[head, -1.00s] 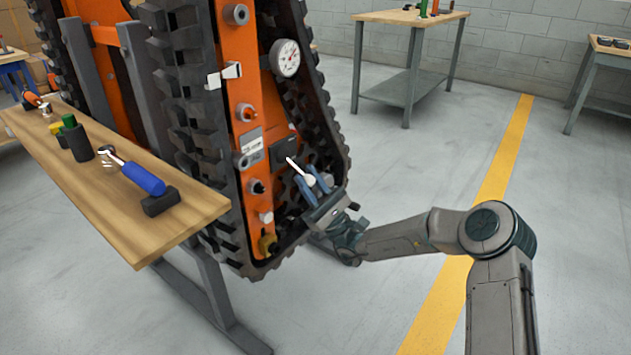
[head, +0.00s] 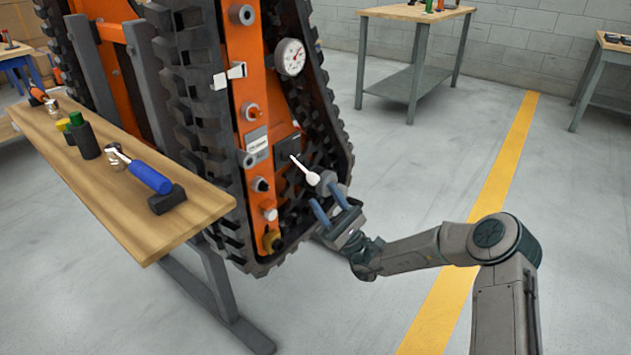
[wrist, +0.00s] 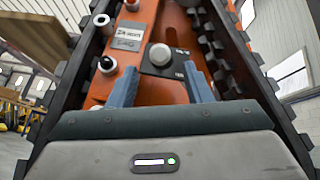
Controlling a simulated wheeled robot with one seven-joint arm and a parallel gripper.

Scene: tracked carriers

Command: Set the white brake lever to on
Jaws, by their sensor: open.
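The white brake lever (head: 304,170) is mounted on a dark plate on the orange side of the tracked carrier. It slants down and right to a thick rounded end. In the wrist view the lever's round end (wrist: 160,54) points toward the camera in front of its dark label plate (wrist: 174,69); the label is too small to read. My gripper (head: 328,200) is open, its blue fingers just below and right of the lever's end, apart from it. In the wrist view my gripper (wrist: 160,72) has one finger each side of the lever's line, with nothing held.
A pressure gauge (head: 291,57), a white bracket handle (head: 229,76) and several knobs sit on the same panel. Black tracks (head: 205,150) flank it. A wooden bench (head: 115,200) with tools stands left.

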